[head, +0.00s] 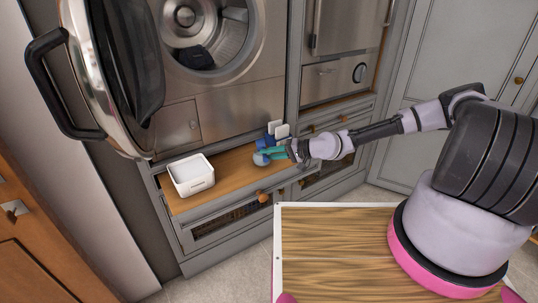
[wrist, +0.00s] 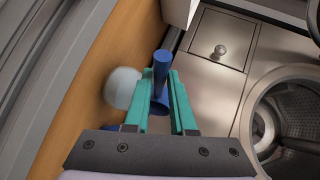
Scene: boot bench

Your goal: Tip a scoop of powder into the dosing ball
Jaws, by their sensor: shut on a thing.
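My gripper (head: 272,152) has teal fingers and is shut on a blue scoop (wrist: 161,68), just above the wooden ledge. In the wrist view the scoop's narrow end points up the picture and a wider blue part sits between the fingers. Whether powder is in it cannot be seen. The dosing ball (head: 261,159), pale and round, is right beside the fingertips; in the wrist view (wrist: 122,87) it lies left of the fingers. Its opening is not clear. A white tub (head: 192,187) with white powder (head: 188,170) stands on the ledge to the left, apart from the gripper.
The wooden ledge (head: 228,172) is clear between tub and ball. Small white and blue items (head: 276,127) stand behind my gripper. The washer door (head: 118,70) hangs open at the left. A dark item (head: 196,57) lies in the drum. A wood-topped surface (head: 335,250) is in front.

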